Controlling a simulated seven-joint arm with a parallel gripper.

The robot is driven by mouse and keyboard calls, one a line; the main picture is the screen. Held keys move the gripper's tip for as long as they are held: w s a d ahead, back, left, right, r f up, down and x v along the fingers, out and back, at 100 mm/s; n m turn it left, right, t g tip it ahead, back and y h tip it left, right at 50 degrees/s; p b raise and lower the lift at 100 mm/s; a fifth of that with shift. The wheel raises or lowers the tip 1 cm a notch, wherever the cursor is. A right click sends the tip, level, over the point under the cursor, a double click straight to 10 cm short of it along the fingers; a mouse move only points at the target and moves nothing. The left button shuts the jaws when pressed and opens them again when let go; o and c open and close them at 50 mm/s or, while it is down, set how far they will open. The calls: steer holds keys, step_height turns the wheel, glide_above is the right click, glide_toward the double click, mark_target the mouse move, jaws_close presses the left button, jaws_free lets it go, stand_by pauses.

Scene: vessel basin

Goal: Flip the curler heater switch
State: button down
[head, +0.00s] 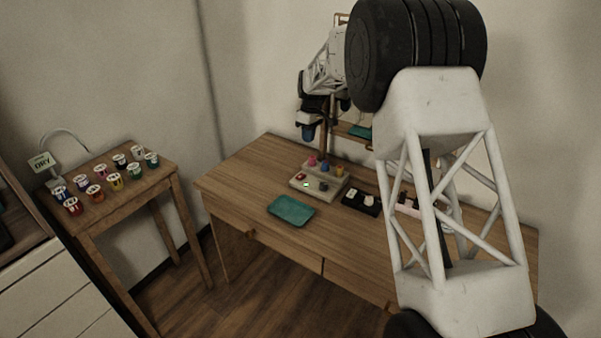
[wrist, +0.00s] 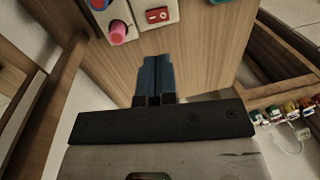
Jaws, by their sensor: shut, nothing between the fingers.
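The curler heater (head: 320,187) is a pale box on the desk, with pink, blue and yellow curlers standing at its back. A red switch (head: 302,177) sits at its front left. In the wrist view the red rocker switch (wrist: 157,14) shows on a pale panel at the top edge, beside a pink curler (wrist: 118,32). Which way the switch is tipped is too small to tell. My gripper (head: 308,133) is above and behind the heater, apart from it. Its blue fingers (wrist: 155,60) are shut together and empty, below the switch in the wrist view.
A teal tray (head: 292,210) lies in front of the heater. A black tray (head: 361,202) with pale items is to its right. A mirror frame (head: 325,125) stands behind. The desk's left end is clear.

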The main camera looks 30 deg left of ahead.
mark_target(300, 177)
steer(key=shift+s+a+f, duration=0.15)
steer(key=shift+a+f, duration=0.5)
steer(key=shift+a, duration=0.3)
steer(key=shift+f, duration=0.15)
steer(key=f, duration=0.4)
steer(key=s+f, duration=0.1)
steer(key=f, duration=0.4)
steer(key=s+f, duration=0.1)
steer(key=f, duration=0.3)
steer(key=shift+f, duration=0.25)
